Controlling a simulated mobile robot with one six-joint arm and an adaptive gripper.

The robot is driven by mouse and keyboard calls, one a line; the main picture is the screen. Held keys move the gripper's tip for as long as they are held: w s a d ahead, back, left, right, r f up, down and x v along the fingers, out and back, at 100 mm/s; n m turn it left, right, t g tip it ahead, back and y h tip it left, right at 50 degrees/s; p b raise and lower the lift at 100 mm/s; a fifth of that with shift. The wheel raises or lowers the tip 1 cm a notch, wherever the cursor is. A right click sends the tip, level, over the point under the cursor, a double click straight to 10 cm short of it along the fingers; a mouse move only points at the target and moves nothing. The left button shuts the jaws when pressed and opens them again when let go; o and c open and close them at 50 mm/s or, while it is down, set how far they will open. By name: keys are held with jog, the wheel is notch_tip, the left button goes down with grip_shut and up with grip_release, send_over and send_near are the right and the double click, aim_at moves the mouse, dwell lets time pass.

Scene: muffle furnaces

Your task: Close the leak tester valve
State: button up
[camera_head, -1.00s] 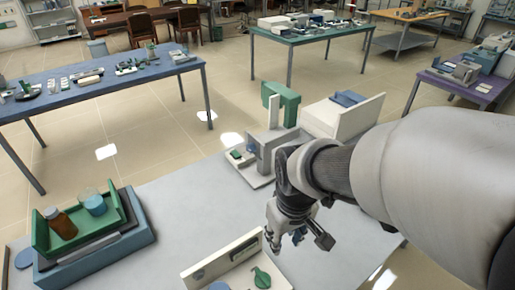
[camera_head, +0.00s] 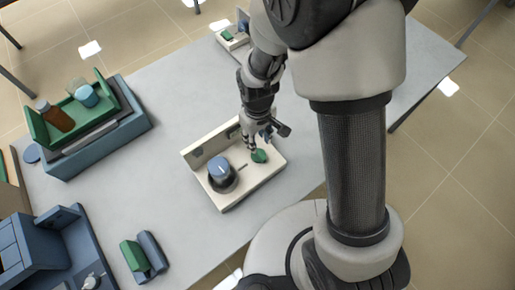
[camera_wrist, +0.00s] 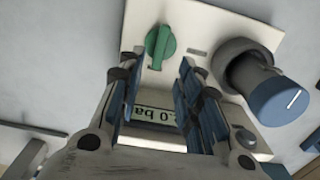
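The leak tester (camera_head: 240,196) is a cream L-shaped unit on the grey table, with a low back panel. Its green valve handle (camera_head: 259,156) is at the right part of its base; in the wrist view the handle (camera_wrist: 160,42) is a bar on a round green hub. A dark knob with a blue cap (camera_head: 221,172) stands left of the valve; it also shows in the wrist view (camera_wrist: 278,98). My gripper (camera_head: 250,143) is just by the valve, pointing down. In the wrist view my gripper (camera_wrist: 158,70) is open and empty, its fingers apart with the handle just beyond the tips.
A blue tray (camera_head: 135,130) with a green rack (camera_head: 38,128), a brown bottle (camera_head: 56,117) and a beaker (camera_head: 87,96) stands at the left. A blue device (camera_head: 40,250) and a green-and-blue block (camera_head: 145,256) are at the lower left. Bare table surrounds the tester.

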aim_at(258, 154)
notch_tip(258, 154, down, 8)
jog(key=shift+r+b, duration=0.15)
jog(key=shift+b, duration=0.8)
jog(key=shift+c, duration=0.3)
grip_shut()
